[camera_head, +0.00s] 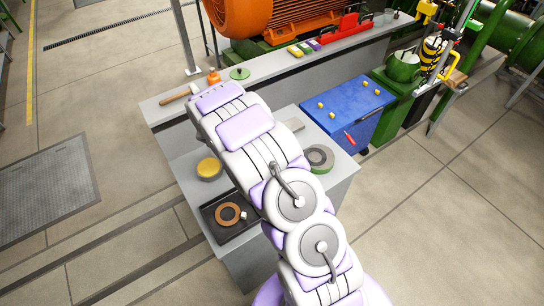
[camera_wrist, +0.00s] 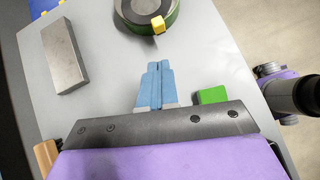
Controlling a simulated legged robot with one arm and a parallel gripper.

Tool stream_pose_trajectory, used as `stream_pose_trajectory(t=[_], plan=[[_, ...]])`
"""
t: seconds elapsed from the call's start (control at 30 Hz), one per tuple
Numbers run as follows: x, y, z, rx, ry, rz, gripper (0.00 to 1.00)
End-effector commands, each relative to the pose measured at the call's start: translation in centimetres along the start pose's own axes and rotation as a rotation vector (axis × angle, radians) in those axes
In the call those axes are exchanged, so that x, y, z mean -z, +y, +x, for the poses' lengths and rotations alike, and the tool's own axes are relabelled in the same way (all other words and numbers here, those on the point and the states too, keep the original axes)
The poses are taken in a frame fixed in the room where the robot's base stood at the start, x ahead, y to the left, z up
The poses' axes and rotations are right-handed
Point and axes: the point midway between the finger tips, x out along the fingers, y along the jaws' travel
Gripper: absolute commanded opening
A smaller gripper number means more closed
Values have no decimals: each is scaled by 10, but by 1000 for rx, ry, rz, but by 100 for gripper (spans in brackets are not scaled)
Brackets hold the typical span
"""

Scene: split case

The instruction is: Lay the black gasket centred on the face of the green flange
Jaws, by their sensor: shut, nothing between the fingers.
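The green flange (camera_head: 328,168) sits on the grey bench, right of my arm in the head view. It also shows at the top of the wrist view (camera_wrist: 172,23), partly cut off. A dark ring, apparently the black gasket (camera_head: 316,150), lies on the flange around a light grey centre. In the wrist view the ring (camera_wrist: 127,13) has a small yellow block at its near edge. Exact centring cannot be told. My gripper (camera_wrist: 159,65) is shut and empty, with its blue fingers apart from the ring. In the head view my arm hides it.
A grey metal block (camera_wrist: 65,57) and a small green block (camera_wrist: 212,96) are on the bench. A black tray (camera_head: 225,235) holds a copper-coloured ring (camera_head: 228,213). A yellow round tin (camera_head: 209,169) stands behind it. A blue cabinet (camera_head: 348,105) stands beyond the bench.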

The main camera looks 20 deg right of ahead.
Motion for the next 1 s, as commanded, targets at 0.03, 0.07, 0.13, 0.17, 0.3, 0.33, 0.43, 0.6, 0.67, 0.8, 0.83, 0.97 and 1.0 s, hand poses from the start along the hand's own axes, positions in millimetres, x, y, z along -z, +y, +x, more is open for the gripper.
stream_pose_trajectory(t=[0.03, 0.07, 0.13, 0.17, 0.3, 0.33, 0.43, 0.6, 0.67, 0.8, 0.83, 0.97, 1.0], plan=[[3, -1, 10, 2, -3, -1, 0], [4, -1, 14, 1, -4, 0, 0], [5, -1, 26, -1, -5, -1, 0], [6, -1, 31, -1, -6, 0, 0], [-2, -1, 52, -1, -7, 4, 0], [-6, -1, 55, -1, -7, 3, 0], [-16, -1, 66, -1, -4, 4, 0], [-26, 0, 77, -1, 2, 2, 0], [-27, 0, 77, -2, 2, 1, 0], [-26, 0, 74, -2, -3, 2, 0], [-25, 0, 74, -2, -3, 2, 0], [-24, -1, 72, -2, -6, 3, 0], [-24, -1, 72, -2, -6, 3, 0]])
